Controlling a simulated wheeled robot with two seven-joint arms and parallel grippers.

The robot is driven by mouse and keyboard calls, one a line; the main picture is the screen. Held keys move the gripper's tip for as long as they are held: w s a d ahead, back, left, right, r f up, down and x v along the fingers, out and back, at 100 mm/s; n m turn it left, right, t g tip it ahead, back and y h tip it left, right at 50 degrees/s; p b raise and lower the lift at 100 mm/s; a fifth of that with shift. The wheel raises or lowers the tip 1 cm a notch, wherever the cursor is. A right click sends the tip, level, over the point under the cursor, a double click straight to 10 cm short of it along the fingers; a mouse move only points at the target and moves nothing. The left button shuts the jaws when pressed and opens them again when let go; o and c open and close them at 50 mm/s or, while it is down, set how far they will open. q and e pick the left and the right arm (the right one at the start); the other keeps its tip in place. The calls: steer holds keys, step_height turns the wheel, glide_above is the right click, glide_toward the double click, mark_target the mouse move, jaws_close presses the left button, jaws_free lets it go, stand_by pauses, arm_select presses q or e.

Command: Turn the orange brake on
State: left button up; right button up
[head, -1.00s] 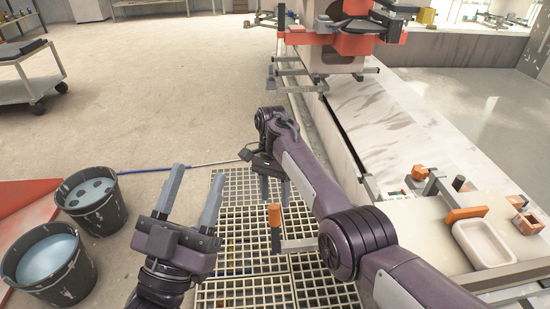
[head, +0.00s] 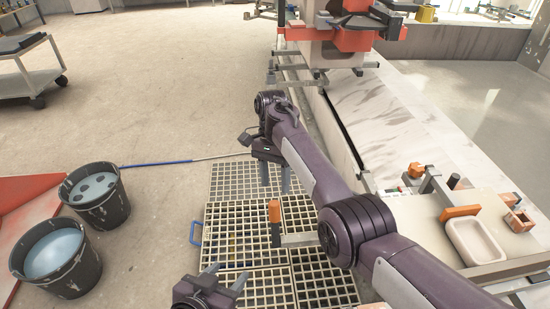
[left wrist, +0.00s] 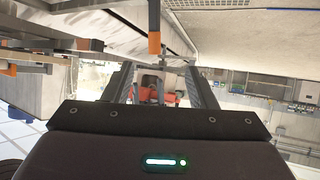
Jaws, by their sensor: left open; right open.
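The orange brake, an orange-topped dark upright handle (head: 274,212), stands at the end of a grey bar (head: 299,240) over the floor grating in the head view. In the left wrist view its orange end (left wrist: 154,43) shows at upper middle, in the gap between the finger lines. My left gripper (head: 226,275) is open and empty, low in the head view, below and left of the handle and apart from it. My right gripper (head: 275,180) is open and empty, just above the handle in the picture; I see no contact.
The floor grating (head: 245,214) lies beneath, with a blue handle (head: 196,233) at its left edge. Two buckets (head: 97,200) (head: 55,258) of liquid stand left. On the right are the pale bench (head: 400,105) and a white tray (head: 474,241).

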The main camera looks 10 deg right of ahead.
arm_select(q)
steer(key=s+a+f+g+y+p, duration=0.4)
steer(key=s+a+f+g+p, duration=0.1)
steer(key=s+a+f+g, duration=0.1)
steer(key=s+a+g, duration=0.1)
steer(key=s+g, duration=0.1)
steer(key=s, duration=0.1)
steer(key=shift+s+f+n+p, duration=0.25)
steer(key=shift+f+n+p, duration=0.05)
steer(key=shift+f+n, duration=0.1)
arm_select(e)
step_height(320, 180, up, 6)
arm_select(q)
steer(key=shift+a, duration=0.1)
